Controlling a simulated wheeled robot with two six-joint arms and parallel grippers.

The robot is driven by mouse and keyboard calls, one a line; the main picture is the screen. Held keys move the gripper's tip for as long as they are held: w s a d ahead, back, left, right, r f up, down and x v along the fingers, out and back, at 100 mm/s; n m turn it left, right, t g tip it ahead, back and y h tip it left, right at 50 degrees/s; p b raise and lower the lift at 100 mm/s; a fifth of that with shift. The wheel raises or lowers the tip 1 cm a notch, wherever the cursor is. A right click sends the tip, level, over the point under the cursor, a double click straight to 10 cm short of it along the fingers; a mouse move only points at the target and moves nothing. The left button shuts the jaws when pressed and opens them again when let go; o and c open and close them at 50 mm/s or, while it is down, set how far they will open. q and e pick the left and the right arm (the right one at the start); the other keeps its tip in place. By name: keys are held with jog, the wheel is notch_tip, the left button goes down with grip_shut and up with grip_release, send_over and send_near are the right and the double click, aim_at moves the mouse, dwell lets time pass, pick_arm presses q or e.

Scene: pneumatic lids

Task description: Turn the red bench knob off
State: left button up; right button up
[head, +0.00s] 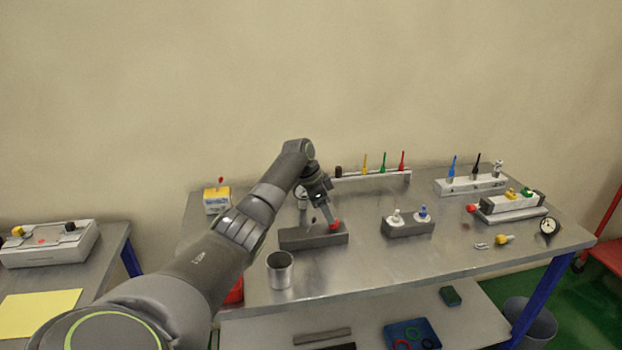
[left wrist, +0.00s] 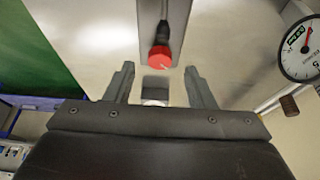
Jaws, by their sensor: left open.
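The red knob (head: 334,226) sits at the right part of a dark grey block (head: 300,238) on the metal bench. In the left wrist view the red knob (left wrist: 160,57) has a small pale mark, and a dark stem runs up from it over a grey strip. My left gripper (head: 322,208) hangs over the block, just above the knob. In the left wrist view my left gripper (left wrist: 159,72) is open, its fingers on either side of the knob's line. The knob lies just beyond the fingertips, apart from both. My right gripper is not in view.
A metal cup (head: 280,272) stands in front of the block. A block with white and blue fittings (head: 408,228) is to the right. A rack of coloured tools (head: 375,176) stands behind. A round gauge (left wrist: 302,48) is right of the gripper. Bench between the blocks is clear.

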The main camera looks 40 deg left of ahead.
pick_arm(q)
jog(key=b+v, duration=0.2)
jog(key=v, duration=1.2)
jog(key=shift+r, duration=0.15)
